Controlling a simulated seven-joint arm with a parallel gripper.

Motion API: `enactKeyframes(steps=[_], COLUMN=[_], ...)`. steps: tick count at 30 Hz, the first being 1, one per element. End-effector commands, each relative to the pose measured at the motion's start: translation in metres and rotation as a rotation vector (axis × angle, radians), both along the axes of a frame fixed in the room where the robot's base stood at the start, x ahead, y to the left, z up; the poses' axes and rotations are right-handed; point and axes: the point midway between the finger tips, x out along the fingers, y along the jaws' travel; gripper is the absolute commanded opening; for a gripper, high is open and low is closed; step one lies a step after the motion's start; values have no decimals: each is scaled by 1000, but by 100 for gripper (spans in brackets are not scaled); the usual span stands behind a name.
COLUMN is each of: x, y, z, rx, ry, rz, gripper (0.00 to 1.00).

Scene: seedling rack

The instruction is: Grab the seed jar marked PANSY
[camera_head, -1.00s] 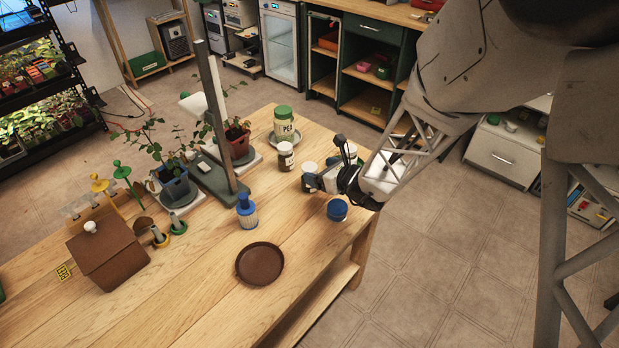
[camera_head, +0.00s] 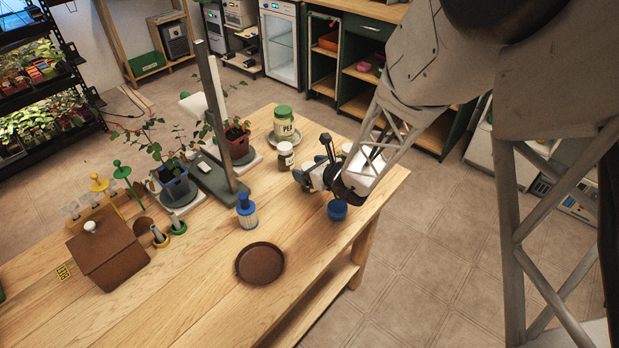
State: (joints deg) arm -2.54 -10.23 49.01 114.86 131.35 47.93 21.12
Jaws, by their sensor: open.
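No label reading PANSY can be made out. A small brown jar with a white lid (camera_head: 286,156) stands on the table, its white label too small to read. A larger jar with a green lid (camera_head: 284,122) stands behind it on a saucer, with lettering partly legible as "PE". My gripper (camera_head: 302,178) is low over the table, just right of and in front of the brown jar, apart from it as far as I can see.
A blue pot (camera_head: 337,210) stands close in front of my gripper. A blue-capped bottle (camera_head: 247,211), a brown dish (camera_head: 260,263) and a grey post (camera_head: 215,110) stand to the left, with potted plants beyond.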

Motion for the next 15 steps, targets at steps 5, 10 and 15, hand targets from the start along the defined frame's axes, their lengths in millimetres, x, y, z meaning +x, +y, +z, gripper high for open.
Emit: enactKeyframes(steps=[5, 10, 15], x=[0, 0, 0], y=[0, 0, 0], z=[0, 0, 0], rx=[0, 1, 0], ry=[0, 1, 0], rz=[0, 0, -1], gripper=[81, 81, 81])
